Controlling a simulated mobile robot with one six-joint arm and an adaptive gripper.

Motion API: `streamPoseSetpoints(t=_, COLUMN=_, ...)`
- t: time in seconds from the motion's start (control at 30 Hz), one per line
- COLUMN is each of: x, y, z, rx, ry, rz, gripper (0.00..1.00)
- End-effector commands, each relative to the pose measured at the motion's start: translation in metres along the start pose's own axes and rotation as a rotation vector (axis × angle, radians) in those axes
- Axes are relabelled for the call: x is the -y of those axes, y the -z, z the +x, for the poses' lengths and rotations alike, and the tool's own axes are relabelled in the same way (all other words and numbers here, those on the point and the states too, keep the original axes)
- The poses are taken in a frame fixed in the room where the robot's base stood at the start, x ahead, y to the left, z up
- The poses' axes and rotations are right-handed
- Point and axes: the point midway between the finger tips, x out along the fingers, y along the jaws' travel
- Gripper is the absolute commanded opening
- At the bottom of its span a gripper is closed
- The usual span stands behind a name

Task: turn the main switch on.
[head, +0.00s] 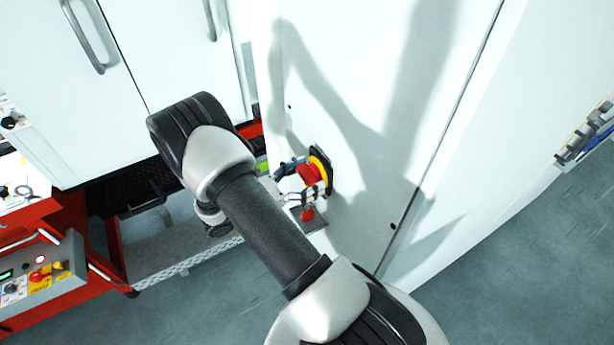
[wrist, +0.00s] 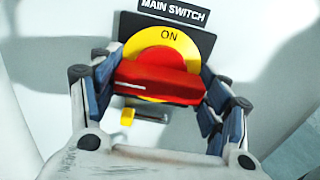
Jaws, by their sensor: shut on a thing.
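The main switch has a red handle (wrist: 158,82) on a round yellow disc (wrist: 165,45) with a black backing plate. It is mounted on a white panel. The word ON shows at the top of the disc, under a MAIN SWITCH label (wrist: 173,11). The handle lies nearly level, across the picture. My gripper (wrist: 157,75) is shut on the handle, with one dark-padded finger at each end of it. In the head view the red handle (head: 311,174) shows at the white panel, partly covered by my gripper (head: 306,182).
A small yellow piece (wrist: 127,117) beside a metal bar is just below the switch. White cabinet doors (head: 170,50) with handles stand at upper left. A red-framed machine with a control box (head: 40,272) is at lower left. Grey floor (head: 500,270) is open at lower right.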

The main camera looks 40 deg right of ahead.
Motion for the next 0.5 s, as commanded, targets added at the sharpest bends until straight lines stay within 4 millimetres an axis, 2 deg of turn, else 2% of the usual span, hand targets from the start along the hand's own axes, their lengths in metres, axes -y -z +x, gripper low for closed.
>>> streamPoseSetpoints(t=0.1, x=0.0001, y=0.0, z=0.0, rx=0.0, ry=0.001, rz=0.0, gripper=0.46)
streamPoseSetpoints(t=0.5, x=0.0002, y=0.0016, z=0.0002, rx=0.0, ry=0.001, rz=0.084, gripper=0.46)
